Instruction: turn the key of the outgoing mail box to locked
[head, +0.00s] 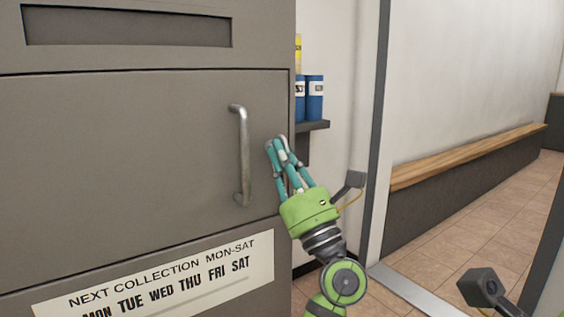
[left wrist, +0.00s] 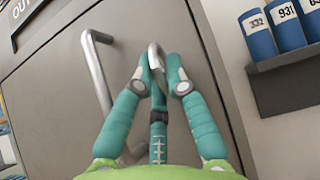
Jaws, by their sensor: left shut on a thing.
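The outgoing mail box (head: 120,150) is a large grey cabinet filling the left of the head view. Its door carries a vertical metal handle (head: 243,155), which also shows in the left wrist view (left wrist: 97,70). My left gripper (head: 273,145) is at the door's right edge, to the right of the handle, with its teal fingers closed. In the left wrist view the rounded silver bow of the key (left wrist: 154,52) shows between the fingertips (left wrist: 160,72). The lock face and any marks around it are hidden behind the fingers. My right gripper is in neither view.
A dark shelf (head: 313,126) with numbered blue canisters (head: 315,98) is on the wall just right of the box. A collection-times label (head: 160,280) is below the door. A doorway to a tiled floor (head: 470,240) and a wooden-topped bench (head: 470,155) lies to the right.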

